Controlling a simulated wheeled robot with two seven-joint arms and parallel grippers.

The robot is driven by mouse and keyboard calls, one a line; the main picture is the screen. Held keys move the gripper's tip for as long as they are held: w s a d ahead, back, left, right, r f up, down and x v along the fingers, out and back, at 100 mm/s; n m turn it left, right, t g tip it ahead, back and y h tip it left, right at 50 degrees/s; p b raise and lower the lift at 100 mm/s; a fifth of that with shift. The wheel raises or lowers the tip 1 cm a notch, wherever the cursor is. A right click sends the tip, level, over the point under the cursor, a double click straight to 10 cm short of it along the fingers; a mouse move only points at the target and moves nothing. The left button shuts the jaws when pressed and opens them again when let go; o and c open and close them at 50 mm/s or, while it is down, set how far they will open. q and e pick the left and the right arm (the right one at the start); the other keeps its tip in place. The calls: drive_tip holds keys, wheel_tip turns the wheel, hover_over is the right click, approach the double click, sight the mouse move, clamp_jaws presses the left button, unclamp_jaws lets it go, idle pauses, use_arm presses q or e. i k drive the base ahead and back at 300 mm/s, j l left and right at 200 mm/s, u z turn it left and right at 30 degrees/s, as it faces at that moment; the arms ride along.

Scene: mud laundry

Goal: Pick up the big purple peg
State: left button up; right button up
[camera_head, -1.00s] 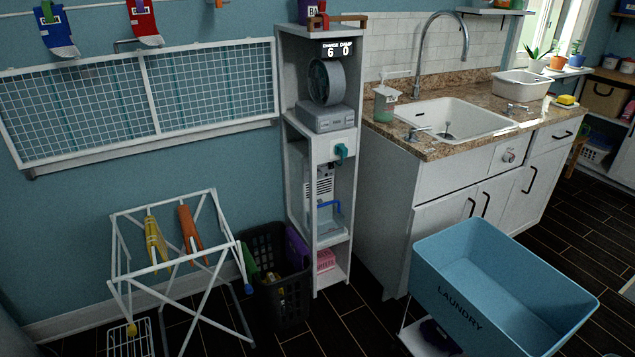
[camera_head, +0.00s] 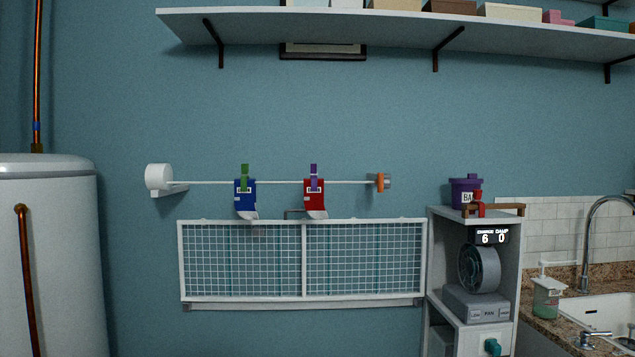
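A purple peg (camera_head: 313,178) is upright on the line high on the wall, clipped at the top of a small red sock (camera_head: 315,198). I cannot tell its true size from here. A green peg (camera_head: 244,177) is on a blue sock (camera_head: 245,199) to its left. An orange peg (camera_head: 380,181) is at the right end of the line, by the grey wall mount. Neither of my grippers is in view.
A white wall rack (camera_head: 303,260) is below the line. A narrow shelf unit (camera_head: 432,270) with a purple pot (camera_head: 464,191) on top stands to the right, beside the sink counter. A white tank (camera_head: 55,260) is at left. A long shelf (camera_head: 400,30) runs above.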

sight(314, 175)
drive_tip(key=i+l, duration=0.75)
drive_tip(key=i, duration=0.1)
